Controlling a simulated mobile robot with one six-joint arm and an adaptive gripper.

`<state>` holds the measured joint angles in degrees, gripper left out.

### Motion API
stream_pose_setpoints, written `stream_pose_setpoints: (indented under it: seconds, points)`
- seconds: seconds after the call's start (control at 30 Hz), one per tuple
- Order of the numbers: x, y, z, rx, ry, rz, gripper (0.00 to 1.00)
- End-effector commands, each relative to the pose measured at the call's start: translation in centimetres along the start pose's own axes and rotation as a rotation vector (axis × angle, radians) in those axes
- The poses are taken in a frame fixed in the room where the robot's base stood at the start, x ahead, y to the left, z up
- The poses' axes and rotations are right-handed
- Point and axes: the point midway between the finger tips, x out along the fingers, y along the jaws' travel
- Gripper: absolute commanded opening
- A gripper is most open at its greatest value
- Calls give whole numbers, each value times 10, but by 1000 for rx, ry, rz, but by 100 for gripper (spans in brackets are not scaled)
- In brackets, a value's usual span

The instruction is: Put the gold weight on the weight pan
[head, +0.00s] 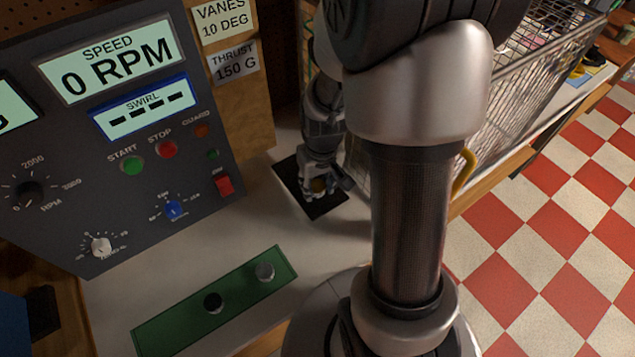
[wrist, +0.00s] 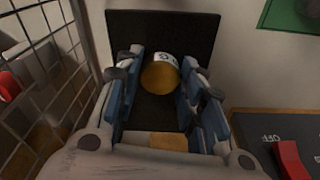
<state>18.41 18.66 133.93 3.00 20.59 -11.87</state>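The gold weight (wrist: 160,77), with a white label on its top, is between the fingertips of my gripper (wrist: 160,84) in the wrist view. The fingers flank it closely on both sides. I cannot tell whether both pads press on it. In the head view my gripper (head: 322,188) hangs low over a black square mat (head: 285,172), with a bit of the gold weight (head: 319,185) showing. The mat lies behind the weight in the wrist view (wrist: 205,30). Whether the weight touches the mat is unclear. I cannot identify the weight pan for certain.
A green tray (head: 155,338) on the bench holds a black weight (head: 213,303) and a silver one (head: 265,270). A control panel (head: 75,135) stands at the left, reading 0 RPM. A wire cage (head: 535,85) stands close to my gripper, at the left in the wrist view.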

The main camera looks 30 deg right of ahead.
Motion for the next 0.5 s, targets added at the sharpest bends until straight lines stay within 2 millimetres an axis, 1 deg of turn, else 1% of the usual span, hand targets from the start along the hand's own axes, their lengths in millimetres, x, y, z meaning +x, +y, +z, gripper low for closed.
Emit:
stream_pose_setpoints:
  seconds: [0.03, 0.2, 0.5]
  points:
    - [0, 0, 0, 0, 0, 0, 42]
    - [-1, 0, 0, 0, 0, 0, 53]
    - [-1, 0, 0, 0, 0, 0, 54]
